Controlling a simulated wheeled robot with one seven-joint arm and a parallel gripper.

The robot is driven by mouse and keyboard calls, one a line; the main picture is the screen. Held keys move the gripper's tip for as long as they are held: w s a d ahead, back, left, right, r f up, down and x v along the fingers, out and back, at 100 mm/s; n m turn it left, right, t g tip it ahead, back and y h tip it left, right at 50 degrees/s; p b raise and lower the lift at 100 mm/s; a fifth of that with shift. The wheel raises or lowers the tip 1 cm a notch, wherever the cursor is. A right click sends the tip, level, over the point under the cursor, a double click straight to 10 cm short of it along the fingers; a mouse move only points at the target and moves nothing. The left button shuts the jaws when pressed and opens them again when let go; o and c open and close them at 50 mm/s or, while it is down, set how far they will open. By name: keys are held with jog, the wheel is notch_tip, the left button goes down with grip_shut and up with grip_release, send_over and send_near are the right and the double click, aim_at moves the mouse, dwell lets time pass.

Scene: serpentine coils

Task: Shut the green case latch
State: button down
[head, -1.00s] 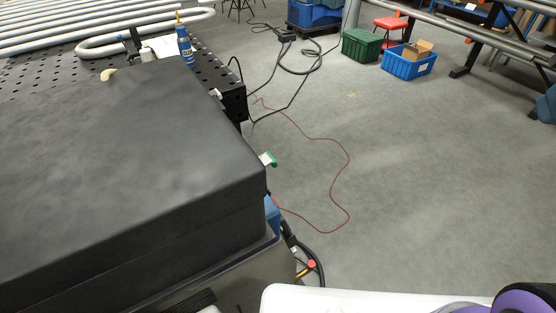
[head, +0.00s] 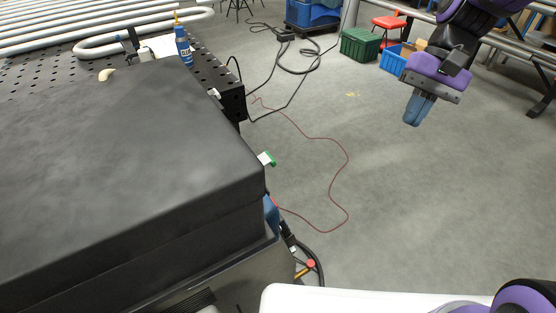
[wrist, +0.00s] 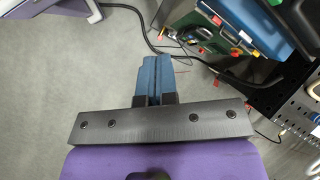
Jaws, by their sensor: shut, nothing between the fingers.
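My gripper (head: 418,108) hangs over open floor at the upper right of the head view, well right of the large black case. Its blue fingers are together and empty, and they also show in the wrist view (wrist: 154,78). A small green and white piece (head: 267,158) sticks out past the right edge of the black case in the head view. In the wrist view a dark green case (wrist: 186,42) stands up and right of my fingers, apart from them, with small red parts on it. I cannot tell which part is its latch or how it sits.
The large black case (head: 130,170) fills the left of the head view. A perforated bench (head: 205,75) with a blue bottle (head: 184,48) lies behind it. A red cable (head: 345,165) runs over the floor. The floor under my gripper is clear.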

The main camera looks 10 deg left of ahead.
jog(key=w+a+f+m+g+y, duration=0.2)
jog(key=a+f+y, duration=0.3)
jog(key=f, duration=0.3)
jog(key=w+a+f+m+g+y, duration=0.3)
jog(key=a+f+g+y, duration=0.1)
jog(key=f, duration=0.5)
jog(key=w+a+f+m+g+y, duration=0.3)
jog(key=a+f+y, duration=0.3)
jog(key=f, duration=0.3)
jog(key=shift+a+g+y, duration=0.3)
jog(key=shift+a+g, duration=0.2)
jog(key=shift+a, duration=0.3)
jog(key=shift+r, duration=0.1)
jog(key=w+d+r+x, duration=0.1)
jog(key=r+x, duration=0.1)
jog(key=x, duration=1)
jog(key=shift+s+a+r, duration=0.25)
jog(key=shift+r, duration=0.15)
